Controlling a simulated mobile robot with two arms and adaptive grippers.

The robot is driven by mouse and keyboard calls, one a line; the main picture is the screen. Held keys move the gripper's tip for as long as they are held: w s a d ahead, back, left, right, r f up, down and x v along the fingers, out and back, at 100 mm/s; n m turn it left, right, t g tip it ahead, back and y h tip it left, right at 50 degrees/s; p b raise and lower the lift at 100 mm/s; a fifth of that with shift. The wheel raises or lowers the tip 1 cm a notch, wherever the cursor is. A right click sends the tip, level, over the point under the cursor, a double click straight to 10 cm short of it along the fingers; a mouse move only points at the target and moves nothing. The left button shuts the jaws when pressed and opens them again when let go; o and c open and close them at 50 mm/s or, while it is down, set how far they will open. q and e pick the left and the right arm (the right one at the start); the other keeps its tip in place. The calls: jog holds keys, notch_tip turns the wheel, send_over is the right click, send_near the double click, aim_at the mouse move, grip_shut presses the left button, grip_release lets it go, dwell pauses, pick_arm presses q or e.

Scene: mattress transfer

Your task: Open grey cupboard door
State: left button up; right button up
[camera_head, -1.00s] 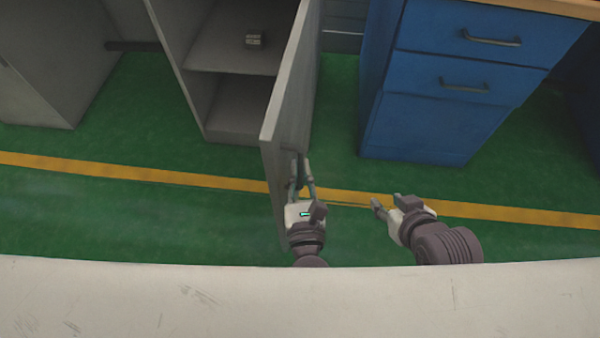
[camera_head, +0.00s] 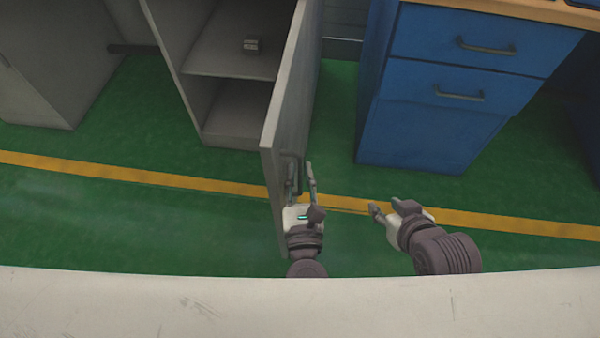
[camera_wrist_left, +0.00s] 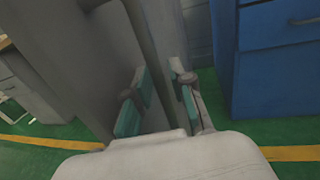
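The grey cupboard (camera_head: 190,85) stands with its door (camera_head: 288,110) swung open toward me, showing two shelf levels inside. The door also fills much of the left wrist view (camera_wrist_left: 75,60). A dark upright handle (camera_head: 290,170) is on the door's right face. My left gripper (camera_head: 303,172) is at this handle with its fingers apart; in the left wrist view (camera_wrist_left: 163,98) the two green-padded fingers are spread, with the handle bar (camera_wrist_left: 143,30) running up ahead between them. My right gripper (camera_head: 382,207) hangs to the right, away from the door; its fingers look apart and hold nothing.
A blue drawer cabinet (camera_head: 425,125) stands to the right, a grey cabinet (camera_head: 45,75) to the left. Green floor (camera_head: 130,220) with a yellow line (camera_head: 130,175) lies in front.

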pick_arm(q)
jog(key=shift+s, duration=0.15)
jog(key=s, duration=1.1)
jog(key=shift+s+d, duration=0.35)
jog(key=shift+w, duration=0.1)
